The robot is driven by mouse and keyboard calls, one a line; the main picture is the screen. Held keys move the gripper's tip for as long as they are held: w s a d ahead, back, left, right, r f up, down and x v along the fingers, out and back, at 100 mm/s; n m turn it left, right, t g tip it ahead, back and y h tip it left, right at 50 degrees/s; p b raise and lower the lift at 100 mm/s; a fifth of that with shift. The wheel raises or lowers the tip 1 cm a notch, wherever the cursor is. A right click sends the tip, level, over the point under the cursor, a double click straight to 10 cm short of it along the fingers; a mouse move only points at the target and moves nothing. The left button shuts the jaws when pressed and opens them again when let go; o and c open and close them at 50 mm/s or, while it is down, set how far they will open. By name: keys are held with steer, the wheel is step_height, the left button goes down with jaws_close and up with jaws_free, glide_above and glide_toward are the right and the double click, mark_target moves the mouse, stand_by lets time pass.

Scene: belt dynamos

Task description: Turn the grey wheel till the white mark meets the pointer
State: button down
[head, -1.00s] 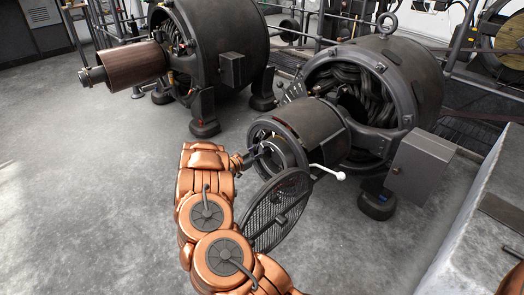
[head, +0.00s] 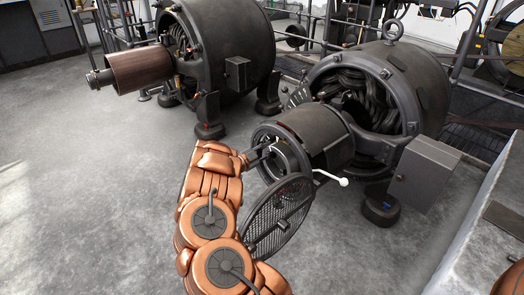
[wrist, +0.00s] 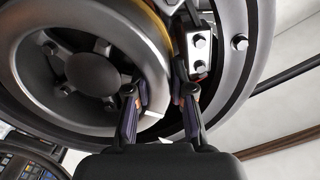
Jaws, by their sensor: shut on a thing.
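The grey wheel (wrist: 160,65) fills the left of the wrist view, with a broad rim and a bolted hub. In the head view it sits inside the open end of the near dynamo's drum (head: 316,135), mostly hidden. My gripper (wrist: 162,98) has one finger on each side of the wheel's rim and is shut on it. In the head view my gripper (head: 262,155) reaches into the drum's left end. A small white patch (wrist: 154,113) shows by the left finger; I cannot tell if it is the white mark. I cannot make out the pointer for sure.
A round mesh cover (head: 280,217) hangs open below the drum, close beside my arm. A white-knobbed lever (head: 343,182) sticks out under the drum. A bolted bracket (wrist: 198,52) is close to the right finger. A second dynamo (head: 225,50) stands behind. Floor on the left is clear.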

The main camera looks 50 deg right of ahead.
steer(key=shift+s+r+m, duration=0.1)
steer(key=shift+m, duration=0.2)
stand_by(0.4)
steer(key=c, duration=1)
jaws_free()
steer(key=w+a, duration=0.2)
steer(key=a, duration=1)
steer(key=shift+d, duration=0.1)
